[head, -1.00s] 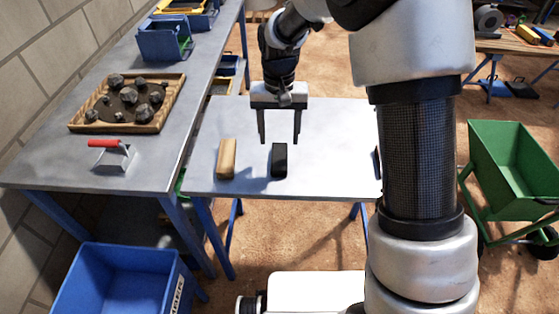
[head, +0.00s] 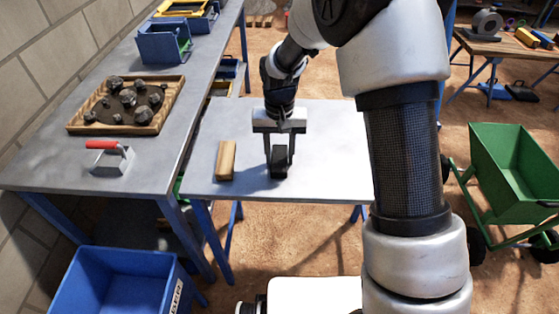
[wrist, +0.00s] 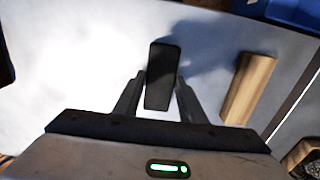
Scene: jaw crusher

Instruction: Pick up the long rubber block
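The long rubber block is the black block (head: 279,160) on the pale table, and it also shows in the wrist view (wrist: 163,72). My gripper (head: 279,172) is low over it, pointing down. In the wrist view my gripper (wrist: 159,88) has its two fingers apart, one on each side of the block's near part. A small gap shows on both sides there. The gripper is open, and the block appears to rest on the table. Whether the fingertips touch the table cannot be told.
A wooden block (head: 226,160) lies just left of the black block. The pale table (head: 330,150) is clear to the right. A blue bin (head: 120,285) stands in front.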

